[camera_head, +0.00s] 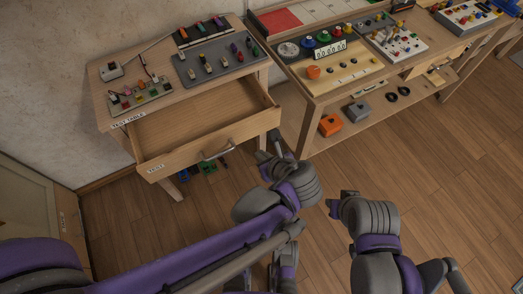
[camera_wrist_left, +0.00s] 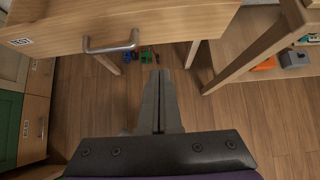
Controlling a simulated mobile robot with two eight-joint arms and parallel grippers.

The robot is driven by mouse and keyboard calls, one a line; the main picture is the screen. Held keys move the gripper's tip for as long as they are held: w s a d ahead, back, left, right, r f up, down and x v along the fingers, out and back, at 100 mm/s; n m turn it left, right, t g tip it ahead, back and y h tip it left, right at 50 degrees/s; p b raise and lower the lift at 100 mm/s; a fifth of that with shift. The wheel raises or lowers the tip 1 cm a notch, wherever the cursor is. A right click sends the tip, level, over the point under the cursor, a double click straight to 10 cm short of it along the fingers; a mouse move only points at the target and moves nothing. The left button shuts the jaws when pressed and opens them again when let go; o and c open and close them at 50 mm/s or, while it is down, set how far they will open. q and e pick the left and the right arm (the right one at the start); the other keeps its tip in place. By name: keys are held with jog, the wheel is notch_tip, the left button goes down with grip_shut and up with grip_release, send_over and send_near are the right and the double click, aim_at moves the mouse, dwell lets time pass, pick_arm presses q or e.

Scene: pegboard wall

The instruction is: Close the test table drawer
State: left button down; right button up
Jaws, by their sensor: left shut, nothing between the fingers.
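The test table (camera_head: 118,103) stands against the wall at the upper left in the head view. Its wooden drawer (camera_head: 240,133) is pulled well out and looks empty inside. A metal bar handle (camera_head: 217,150) sits on the drawer front, which also shows with its TEST label and handle (camera_wrist_left: 110,46) in the left wrist view. My left gripper (camera_head: 268,147) is just right of the drawer front's right end. In the left wrist view my left gripper (camera_wrist_left: 158,75) is shut and empty, below and right of the handle, apart from it. My right gripper (camera_head: 334,204) is over the floor, its fingers too small to read.
A workbench (camera_head: 317,100) with panels on top and a lower shelf (camera_head: 350,124) stands to the right. An orange box (camera_head: 330,125) and a grey box lie on that shelf. A cabinet (camera_head: 40,195) is at the left. Wooden floor (camera_head: 440,170) is clear at right.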

pick_arm(q)
jog(key=x, duration=0.3)
jog(key=r+b+x, duration=0.1)
jog(key=x, duration=0.3)
jog(key=w+b+x, duration=0.1)
jog(key=x, duration=0.2)
jog(key=shift+w+a, duration=0.25)
jog(key=shift+a, duration=0.25)
jog(key=shift+w+a+r, duration=0.1)
jog(key=shift+w+a, duration=0.15)
jog(key=shift+w, duration=0.2)
jog(key=w+a, duration=0.3)
jog(key=w, duration=0.2)
jog(key=w+a+b, duration=0.1)
jog(key=w+a, duration=0.2)
jog(key=w, duration=0.2)
jog(key=w+a, duration=0.3)
jog(key=w, duration=0.2)
jog(key=shift+w+a+b, duration=0.25)
jog(key=shift+b, duration=0.1)
jog(key=shift+w+a, duration=0.15)
jog(key=shift+w, duration=0.1)
jog(key=shift+w+a+r, duration=0.1)
